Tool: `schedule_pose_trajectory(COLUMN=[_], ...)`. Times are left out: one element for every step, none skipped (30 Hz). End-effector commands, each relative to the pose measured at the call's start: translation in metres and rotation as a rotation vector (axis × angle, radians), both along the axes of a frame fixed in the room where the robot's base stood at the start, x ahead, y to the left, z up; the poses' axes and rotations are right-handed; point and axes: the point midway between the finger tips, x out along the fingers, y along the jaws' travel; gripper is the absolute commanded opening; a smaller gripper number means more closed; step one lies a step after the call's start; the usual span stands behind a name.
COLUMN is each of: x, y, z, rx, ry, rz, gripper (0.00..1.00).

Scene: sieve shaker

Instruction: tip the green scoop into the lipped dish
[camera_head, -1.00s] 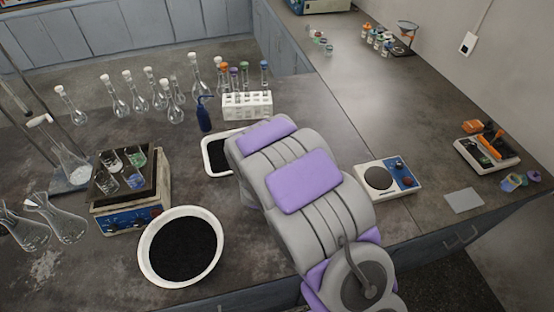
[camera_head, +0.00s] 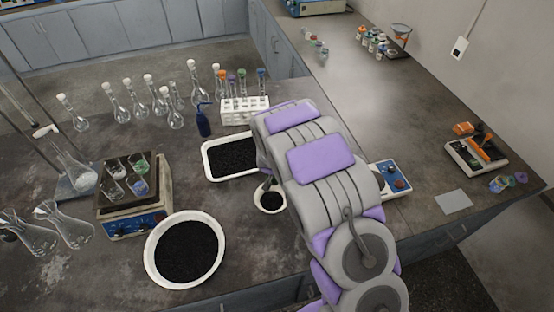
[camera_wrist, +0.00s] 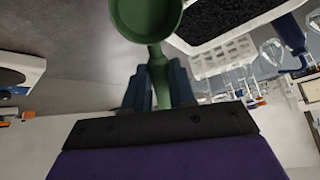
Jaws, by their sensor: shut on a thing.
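My gripper (camera_wrist: 160,88) is shut on the handle of the green scoop (camera_wrist: 148,45) in the wrist view. The scoop's round bowl is at the top edge, partly cut off; I see no grains in the visible part. In the head view my arm hides most of the gripper, and I cannot make out the scoop's green. A small round white dish (camera_head: 258,205) with black grains sits just below my gripper's end (camera_head: 267,184). It may be the lipped dish; I cannot tell whether the gripper or scoop touches it.
A large white bowl (camera_head: 150,262) and a rectangular white tray (camera_head: 208,165) hold black grains. A shaker with small flasks (camera_head: 133,222) stands left. A tube rack (camera_head: 245,110), blue bottle (camera_head: 203,122) and several flasks stand behind. A hotplate (camera_head: 395,180) is right of my arm.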

Motion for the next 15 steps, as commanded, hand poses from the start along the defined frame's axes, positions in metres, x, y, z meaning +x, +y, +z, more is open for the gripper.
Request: schedule_pose_trajectory(x=[0.0002, 0.0002, 0.0007, 0.0013, 0.0024, 0.0040, 0.0048, 0.0052, 0.0060, 0.0067, 0.0071, 0.0079, 0.0085, 0.0094, 0.0101], y=[0.0001, 0.0001, -0.0002, -0.0004, -0.0007, -0.0012, -0.0018, -0.0023, -0.0027, -0.0031, -0.0034, -0.0036, -0.0035, -0.0036, -0.0042], z=[0.0000, 0.0000, 0.0004, 0.0010, 0.0016, 0.0025, 0.0028, 0.0026, 0.0024, 0.0021, 0.0015, 0.0005, -0.0001, -0.0004, -0.0008], rx=[0.000, 0.000, 0.001, 0.002, 0.005, 0.009, 0.013, 0.017, 0.023, 0.026, 0.031, 0.034, 0.036, 0.039, 0.042], ry=[-0.001, 0.000, 0.002, 0.006, 0.013, 0.025, 0.039, 0.055, 0.073, 0.087, 0.101, 0.115, 0.125, 0.134, 0.147], rz=[0.000, 0.000, -0.001, -0.001, -0.002, -0.002, -0.003, -0.004, -0.003, -0.003, -0.004, -0.003, -0.002, -0.003, -0.004], gripper=[0.00, 0.00, 0.00, 0.00, 0.00, 0.00, 0.00, 0.00, 0.00, 0.00, 0.00, 0.00, 0.00, 0.00, 0.00])
